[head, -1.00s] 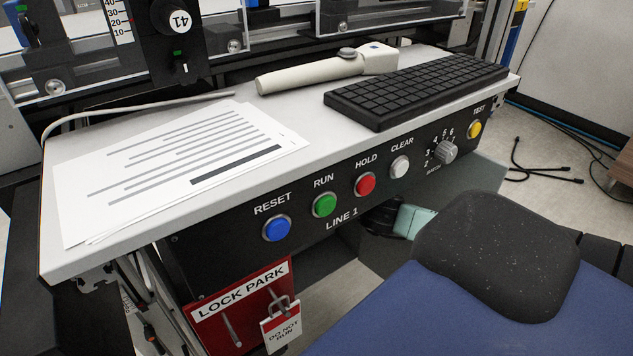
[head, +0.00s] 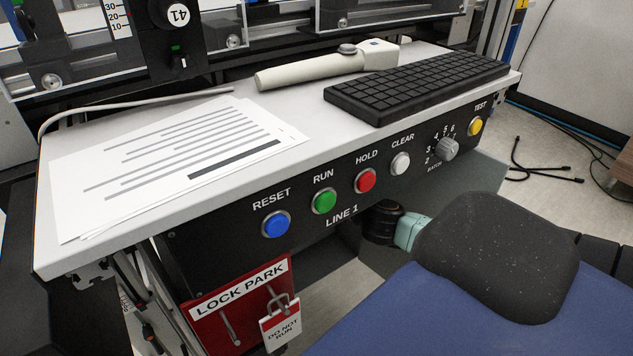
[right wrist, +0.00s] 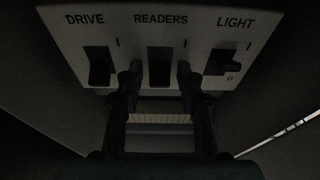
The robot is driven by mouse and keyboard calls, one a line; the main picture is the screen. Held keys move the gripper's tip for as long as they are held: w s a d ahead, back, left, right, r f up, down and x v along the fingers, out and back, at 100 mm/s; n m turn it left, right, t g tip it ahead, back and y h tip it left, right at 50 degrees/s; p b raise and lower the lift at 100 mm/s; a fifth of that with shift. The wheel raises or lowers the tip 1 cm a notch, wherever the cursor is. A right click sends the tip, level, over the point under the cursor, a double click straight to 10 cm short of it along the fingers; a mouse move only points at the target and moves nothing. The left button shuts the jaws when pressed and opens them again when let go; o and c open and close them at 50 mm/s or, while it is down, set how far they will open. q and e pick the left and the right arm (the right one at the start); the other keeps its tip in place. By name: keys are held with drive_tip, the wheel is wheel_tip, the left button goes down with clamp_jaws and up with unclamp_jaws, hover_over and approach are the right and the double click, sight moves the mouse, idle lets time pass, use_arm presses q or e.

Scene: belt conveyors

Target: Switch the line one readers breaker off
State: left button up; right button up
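In the right wrist view, a pale breaker panel (right wrist: 75,35) carries three dark switches labelled DRIVE, READERS and LIGHT. The READERS breaker (right wrist: 160,66) is in the middle, with an "I" mark above it at the right. My right gripper (right wrist: 157,78) is open and empty, its two dark fingers at either side of the lower part of the READERS breaker. I cannot tell whether they touch it. The DRIVE switch (right wrist: 99,67) looks like the READERS one. The LIGHT switch (right wrist: 222,62) sits differently, with an "O" below it. My left gripper is not in view.
In the head view, the LINE 1 console (head: 310,250) has coloured buttons. Papers (head: 160,160), a scanner (head: 320,72) and a keyboard (head: 420,88) lie on its shelf (head: 250,95). A red LOCK PARK board (head: 205,328) hangs below. The space beneath the panel is dark.

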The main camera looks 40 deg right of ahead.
drive_tip(key=shift+o, duration=0.3)
drive_tip(key=shift+s, duration=0.1)
drive_tip(key=v, duration=0.7)
idle(0.7)
drive_tip(key=shift+s+a, duration=0.1)
drive_tip(key=shift+a, duration=0.05)
idle(0.6)
